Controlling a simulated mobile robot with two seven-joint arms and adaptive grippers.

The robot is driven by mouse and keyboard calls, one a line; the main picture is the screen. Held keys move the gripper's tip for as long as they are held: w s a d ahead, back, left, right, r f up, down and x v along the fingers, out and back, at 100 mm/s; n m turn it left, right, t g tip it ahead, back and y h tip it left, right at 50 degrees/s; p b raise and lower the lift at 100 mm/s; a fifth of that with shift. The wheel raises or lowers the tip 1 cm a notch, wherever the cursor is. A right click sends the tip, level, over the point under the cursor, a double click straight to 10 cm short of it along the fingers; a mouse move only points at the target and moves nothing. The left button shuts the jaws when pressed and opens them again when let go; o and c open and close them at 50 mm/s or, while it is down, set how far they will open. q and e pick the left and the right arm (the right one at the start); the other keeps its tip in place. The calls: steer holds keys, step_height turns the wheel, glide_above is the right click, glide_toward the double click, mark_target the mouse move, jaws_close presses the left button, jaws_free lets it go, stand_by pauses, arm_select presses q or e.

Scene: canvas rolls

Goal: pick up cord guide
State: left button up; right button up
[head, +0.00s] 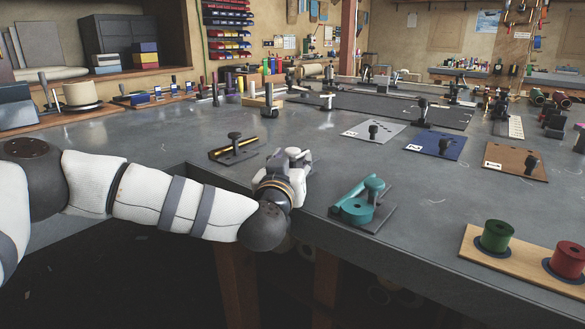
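A teal fixture (360,205) with a round drum and a knobbed post sits on a grey plate near the table's front edge, in the middle of the head view. It may be the cord guide; I cannot tell for sure. My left gripper (291,155) is above the table's front corner, to the left of the teal fixture and apart from it. Its fingers point away from the camera and are mostly hidden, so I cannot tell whether it is open or holds anything. My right gripper is not in view.
A dark plate with a black knob (234,148) lies left of my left gripper. Grey (373,130), blue (436,144) and brown (515,160) boards with black knobs lie behind. Green (496,237) and red (569,261) spools stand on a wooden board at right. The grey table (445,205) has bare areas between.

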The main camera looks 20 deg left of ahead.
arm_select(q)
jaws_close()
steer(key=shift+r, duration=0.15)
